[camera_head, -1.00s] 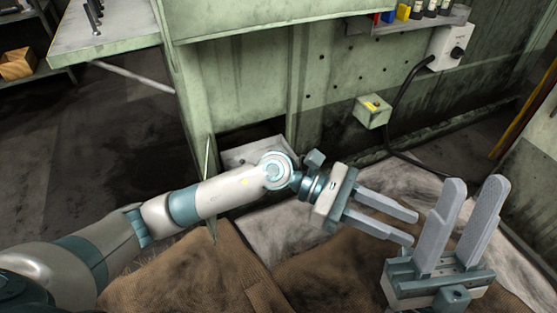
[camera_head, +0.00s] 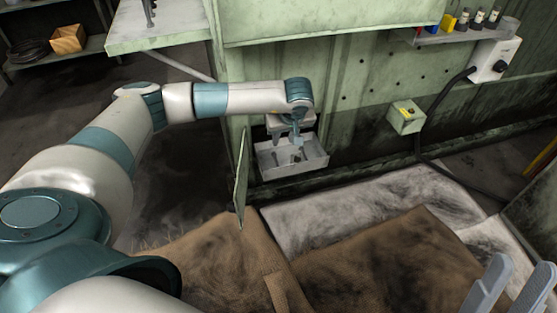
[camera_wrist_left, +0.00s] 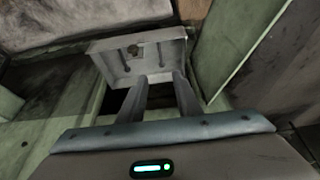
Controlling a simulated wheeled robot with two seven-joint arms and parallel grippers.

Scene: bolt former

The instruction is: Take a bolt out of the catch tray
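The grey catch tray (camera_head: 294,170) sits low at the base of the green machine, and shows in the left wrist view (camera_wrist_left: 117,43). A few small dark shapes (camera_wrist_left: 133,50), perhaps bolts, lie in it; they are too small to make out clearly. My left gripper (camera_head: 297,143) points down over the tray. In the left wrist view its two fingers (camera_wrist_left: 160,88) are apart with nothing visible between them, reaching toward the tray. My right gripper (camera_head: 505,285) is at the bottom right corner, partly cut off, its fingers apart and empty.
A thin green panel (camera_head: 241,180) stands upright just left of the tray. The green machine body (camera_head: 350,70) rises behind it. Stained brown cardboard (camera_head: 390,250) and a pale sheet (camera_head: 340,205) cover the floor in front. A black cable (camera_head: 425,125) hangs at right.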

